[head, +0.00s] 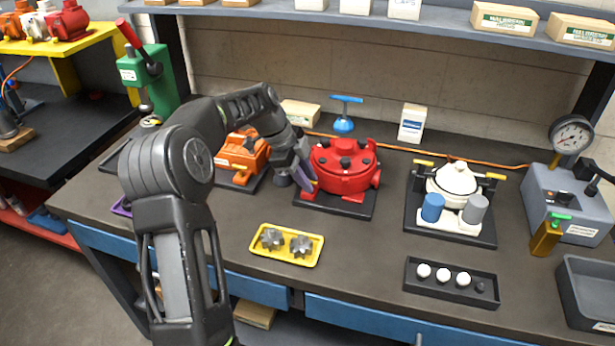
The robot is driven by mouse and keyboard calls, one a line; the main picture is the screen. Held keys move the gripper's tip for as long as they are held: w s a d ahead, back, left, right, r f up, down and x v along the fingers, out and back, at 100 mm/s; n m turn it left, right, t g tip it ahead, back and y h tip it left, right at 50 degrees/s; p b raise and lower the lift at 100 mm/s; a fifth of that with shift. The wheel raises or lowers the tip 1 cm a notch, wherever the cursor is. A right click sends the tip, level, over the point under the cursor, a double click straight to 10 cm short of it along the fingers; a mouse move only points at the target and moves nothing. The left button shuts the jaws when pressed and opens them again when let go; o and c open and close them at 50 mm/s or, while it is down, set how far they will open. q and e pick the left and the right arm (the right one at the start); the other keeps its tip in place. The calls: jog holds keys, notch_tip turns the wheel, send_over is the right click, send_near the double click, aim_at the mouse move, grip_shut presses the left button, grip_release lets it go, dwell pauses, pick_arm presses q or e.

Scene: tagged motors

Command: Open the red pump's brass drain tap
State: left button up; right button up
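The red pump (343,178) stands on a black base plate (335,207) in the middle of the bench, with dark knobs on its round top. My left arm reaches in from the left, and my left gripper (308,183) is at the pump's left side, close to its body. Whether its fingers touch the pump, and whether they are open or shut, I cannot make out. I cannot pick out the brass drain tap; the gripper covers part of the pump's left side. My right gripper is out of view.
An orange pump (245,152) stands just left, partly behind my arm. A yellow tray (287,244) with two gears lies in front. A white pump (458,180) stands right, with a black tray (450,283) before it. A blue T-handled tool (344,122) stands behind.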

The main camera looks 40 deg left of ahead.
pick_arm(q)
jog(key=shift+c, duration=0.4)
grip_shut()
